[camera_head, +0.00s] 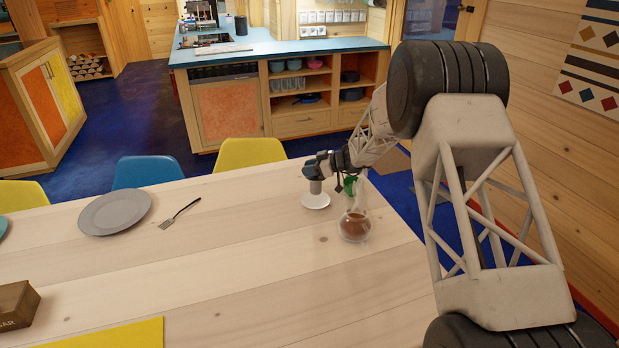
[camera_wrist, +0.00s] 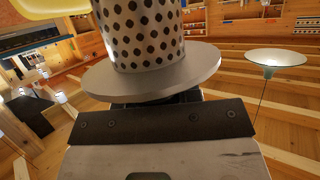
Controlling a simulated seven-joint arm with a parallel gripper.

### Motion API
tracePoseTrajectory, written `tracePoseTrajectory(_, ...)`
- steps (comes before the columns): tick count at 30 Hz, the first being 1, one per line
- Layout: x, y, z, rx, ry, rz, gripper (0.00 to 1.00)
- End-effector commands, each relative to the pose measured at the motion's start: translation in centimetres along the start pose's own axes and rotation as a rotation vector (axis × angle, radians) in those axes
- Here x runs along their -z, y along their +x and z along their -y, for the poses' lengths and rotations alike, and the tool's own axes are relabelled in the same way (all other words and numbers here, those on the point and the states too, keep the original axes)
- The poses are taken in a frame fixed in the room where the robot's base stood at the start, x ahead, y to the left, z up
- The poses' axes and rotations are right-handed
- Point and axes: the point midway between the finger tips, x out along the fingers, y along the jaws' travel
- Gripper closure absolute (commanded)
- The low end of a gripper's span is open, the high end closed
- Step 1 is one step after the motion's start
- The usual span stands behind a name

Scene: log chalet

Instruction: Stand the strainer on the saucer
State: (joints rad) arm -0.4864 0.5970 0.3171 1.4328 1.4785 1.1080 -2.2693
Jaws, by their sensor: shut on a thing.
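The strainer is a grey metal cup with rows of dark holes and a wide flat rim. It fills the top of the wrist view (camera_wrist: 150,35) and shows small in the head view (camera_head: 315,187). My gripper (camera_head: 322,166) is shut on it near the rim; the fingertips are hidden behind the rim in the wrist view. In the head view the strainer's cup hangs below my gripper, roughly upright. The white saucer (camera_head: 316,202) lies on the table directly beneath it in the picture. I cannot tell whether the cup touches the saucer.
A glass carafe with brown liquid (camera_head: 354,227) stands close to the right of the saucer, with a green thing (camera_head: 349,185) behind it. A grey plate (camera_head: 115,212) and fork (camera_head: 180,213) lie left. A brown box (camera_head: 15,305) and yellow mat (camera_head: 110,335) are nearer; mid-table is clear.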

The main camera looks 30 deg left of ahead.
Motion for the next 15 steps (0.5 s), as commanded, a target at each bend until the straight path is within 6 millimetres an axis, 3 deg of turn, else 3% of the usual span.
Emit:
tracePoseTrajectory(5,-0.2,0.1,0.0,0.0,0.0,0.0,1.0)
tracePoseTrajectory(15,-3.0,1.2,0.0,0.0,0.001,0.0,1.0)
